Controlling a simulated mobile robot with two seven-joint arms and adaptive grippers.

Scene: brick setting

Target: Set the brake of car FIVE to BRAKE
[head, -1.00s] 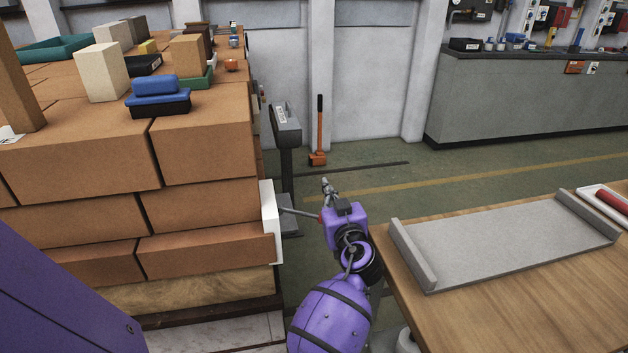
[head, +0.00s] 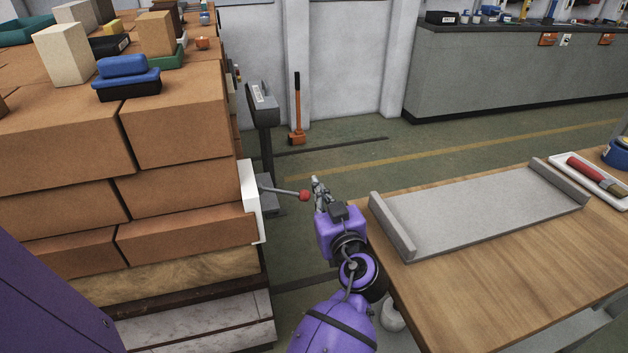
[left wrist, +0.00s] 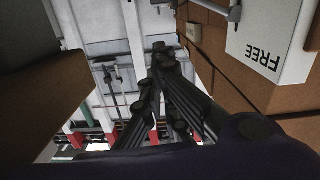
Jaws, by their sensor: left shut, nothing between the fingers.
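A brake lever, a thin grey rod with a red knob (head: 304,195), sticks out to the right from a white plate (head: 249,203) on the side of the brick-laden car (head: 185,195). My left gripper (head: 317,186) is shut and empty, its fingers just right of the knob; I cannot tell whether they touch it. In the left wrist view the shut fingers (left wrist: 160,58) point up the picture. The white plate (left wrist: 270,42) shows there at the upper right with the word FREE upside down. No BRAKE marking or car number is readable. My right gripper is not in view.
A wooden table (head: 440,275) with a grey tray (head: 480,210) stands close on the right of my left arm. A grey post with a sign box (head: 263,105) and a sledgehammer (head: 297,110) stand behind. Green floor lies between car and table.

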